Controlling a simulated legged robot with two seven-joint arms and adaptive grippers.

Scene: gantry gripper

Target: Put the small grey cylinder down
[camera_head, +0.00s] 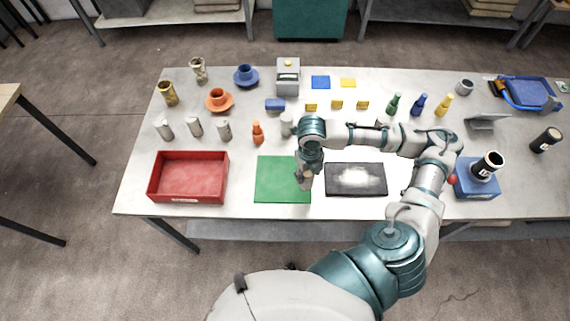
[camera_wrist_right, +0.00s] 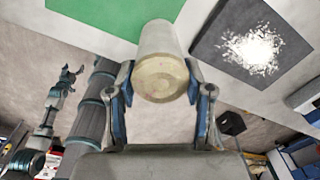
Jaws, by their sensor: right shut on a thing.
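My right gripper (camera_wrist_right: 160,100) is shut on a small pale grey cylinder (camera_wrist_right: 160,45), one finger on each side of it in the wrist view. In the head view this gripper (camera_head: 304,178) hangs over the right part of the green mat (camera_head: 275,180); the cylinder is mostly hidden there, and I cannot tell its height above the mat. The green mat also shows in the wrist view (camera_wrist_right: 105,12), beyond the cylinder. My left gripper (camera_wrist_right: 71,77) shows small at the left of the wrist view, its fingers apart and empty. It is not in the head view.
A red tray (camera_head: 188,196) stands left of the green mat, and a dark mat with white powder (camera_head: 356,180) lies right of it. Another grey cylinder (camera_head: 287,123) stands behind, near an orange bottle (camera_head: 257,133). Several cups, blocks and bottles fill the back.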

